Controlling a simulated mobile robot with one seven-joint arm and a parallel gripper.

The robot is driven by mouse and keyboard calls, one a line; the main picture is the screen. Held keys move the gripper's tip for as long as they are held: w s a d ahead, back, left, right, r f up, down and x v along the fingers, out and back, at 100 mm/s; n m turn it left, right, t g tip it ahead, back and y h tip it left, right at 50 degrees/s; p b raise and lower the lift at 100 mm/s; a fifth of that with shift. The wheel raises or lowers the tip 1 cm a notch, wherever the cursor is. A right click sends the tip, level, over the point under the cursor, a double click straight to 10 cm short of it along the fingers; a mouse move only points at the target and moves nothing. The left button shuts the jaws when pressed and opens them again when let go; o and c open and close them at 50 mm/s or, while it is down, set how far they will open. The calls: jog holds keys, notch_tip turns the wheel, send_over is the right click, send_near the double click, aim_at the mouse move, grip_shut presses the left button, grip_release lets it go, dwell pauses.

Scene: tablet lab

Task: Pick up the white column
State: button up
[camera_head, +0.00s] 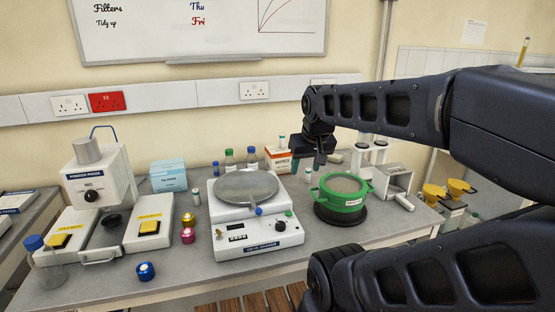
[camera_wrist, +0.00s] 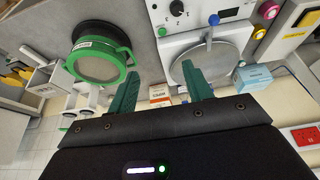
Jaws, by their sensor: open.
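My gripper (camera_head: 308,158) is open and empty, with its two green fingers apart; they also show in the wrist view (camera_wrist: 160,80). It hangs above the back of the bench, between the sieve shaker and the green-rimmed sieve. White upright cylinders (camera_head: 380,153) stand at the back right, beyond my gripper, in the head view. White cylinders also show at the left in the wrist view (camera_wrist: 92,103). A pale cylinder (camera_head: 334,158) lies behind the green sieve. I cannot tell which of these is the white column. My gripper touches none of them.
The green sieve (camera_head: 343,203) sits on a dark round base. The white sieve shaker (camera_head: 262,238) stands in the middle, with an orange and white box (camera_head: 278,160) and bottles behind it. A powder press (camera_head: 101,180) is at left. The front bench strip is mostly clear.

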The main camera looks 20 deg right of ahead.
aim_at(308, 173)
jog(key=shift+r, duration=0.1)
jog(key=w+a+r+t+y, duration=0.25)
jog(key=w+r, duration=0.45)
jog(key=w, duration=0.4)
jog(key=w+d+r+m+t+h, duration=0.1)
jog(key=w+d+t+h, duration=0.2)
jog(key=w, duration=0.6)
jog(key=w+d+m+t+h, duration=0.1)
jog(key=w+d+m+t, duration=0.2)
jog(key=w, duration=0.6)
jog(key=w+d+f+m+g+h, duration=0.1)
jog(key=w+d+f+h, duration=0.15)
jog(key=d, duration=0.25)
jog(key=w+d+f+m+g+h, duration=0.1)
jog(key=d+h, duration=0.2)
jog(key=d, duration=0.2)
jog(key=f, duration=2.7)
jog(key=shift+s+d+f, duration=0.1)
jog(key=shift+d, duration=0.1)
jog(key=shift+t, duration=0.25)
jog(key=shift+x, duration=5.4)
jog(key=shift+s+f, duration=0.1)
jog(key=shift+f, duration=0.1)
